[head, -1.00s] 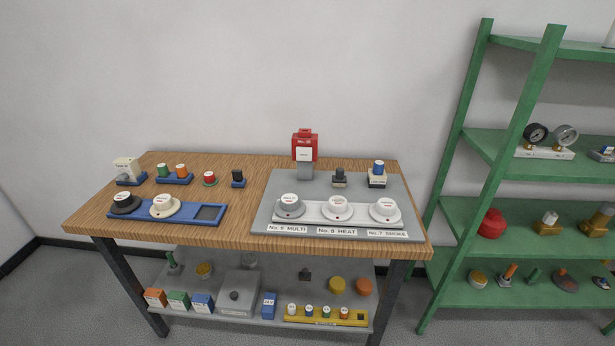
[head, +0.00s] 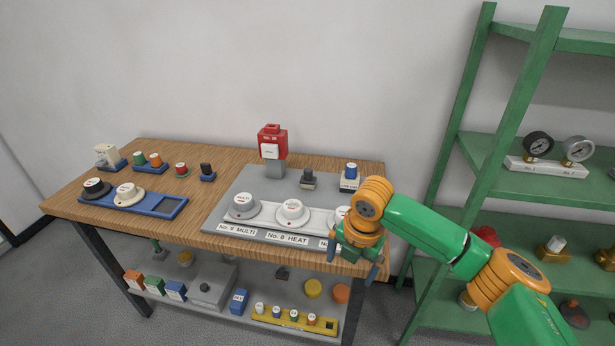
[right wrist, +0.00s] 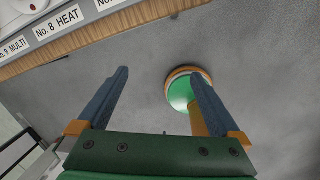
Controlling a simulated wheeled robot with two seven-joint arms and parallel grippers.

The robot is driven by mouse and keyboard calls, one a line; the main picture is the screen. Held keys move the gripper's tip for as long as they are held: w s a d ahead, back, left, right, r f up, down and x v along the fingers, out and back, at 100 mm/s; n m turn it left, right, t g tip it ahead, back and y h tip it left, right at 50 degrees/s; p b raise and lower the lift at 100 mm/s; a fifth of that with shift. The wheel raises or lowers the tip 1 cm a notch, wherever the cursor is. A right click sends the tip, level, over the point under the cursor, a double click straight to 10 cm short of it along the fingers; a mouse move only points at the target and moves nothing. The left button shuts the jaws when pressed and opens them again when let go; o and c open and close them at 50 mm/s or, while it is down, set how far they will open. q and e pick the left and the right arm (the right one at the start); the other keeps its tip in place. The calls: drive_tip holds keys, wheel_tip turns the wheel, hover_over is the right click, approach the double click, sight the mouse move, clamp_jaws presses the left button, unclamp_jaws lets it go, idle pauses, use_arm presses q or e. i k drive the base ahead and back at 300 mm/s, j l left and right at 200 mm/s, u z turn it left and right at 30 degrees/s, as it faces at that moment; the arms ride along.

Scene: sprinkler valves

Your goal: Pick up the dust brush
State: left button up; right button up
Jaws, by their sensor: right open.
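I cannot pick out the dust brush with certainty; the small handled items are too small to tell. My right gripper (head: 357,262) is open and points down at the front right edge of the wooden table. It covers part of the third white detector and its label. My left gripper is out of view.
The wooden table (head: 225,160) holds a grey board (head: 240,195) with detectors, a red call box (head: 272,145) and a blue tray (head: 165,204). The lower shelf carries boxes and a yellow rack (head: 270,318). A green shelf unit (head: 500,170) with gauges stands at right.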

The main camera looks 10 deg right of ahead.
sight(308, 182)
drive_tip(key=i, duration=1.35)
